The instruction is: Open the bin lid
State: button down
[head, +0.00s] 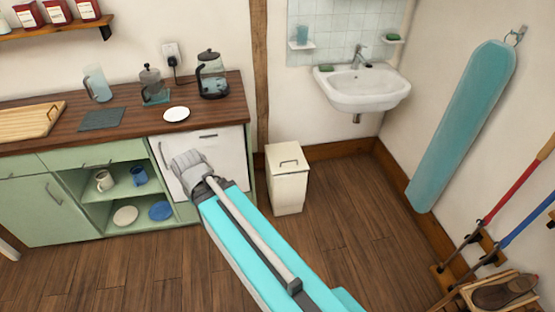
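The bin (288,190) is a cream, box-shaped bin standing on the wooden floor, between the counter's right end and the sink. Its lid (289,160) lies flat on top and looks shut. A small dark bar handle (290,162) sits on the lid. My turquoise arm reaches up from the bottom of the head view to a grey joint in front of the counter, left of the bin. I make out no gripper fingers in this view. The arm passes close to the bin's lower left in the picture; I cannot tell how far apart they are.
A green kitchen counter (62,130) with a kettle (212,76) and a white front panel (222,152) stands left of the bin. A sink (362,88) hangs behind right. An ironing board (463,125) hangs on the right wall. The floor right of the bin is clear.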

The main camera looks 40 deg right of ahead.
aim_at(283, 158)
jog(key=z, duration=0.25)
jog(key=i, duration=0.9)
jog(key=z, duration=0.7)
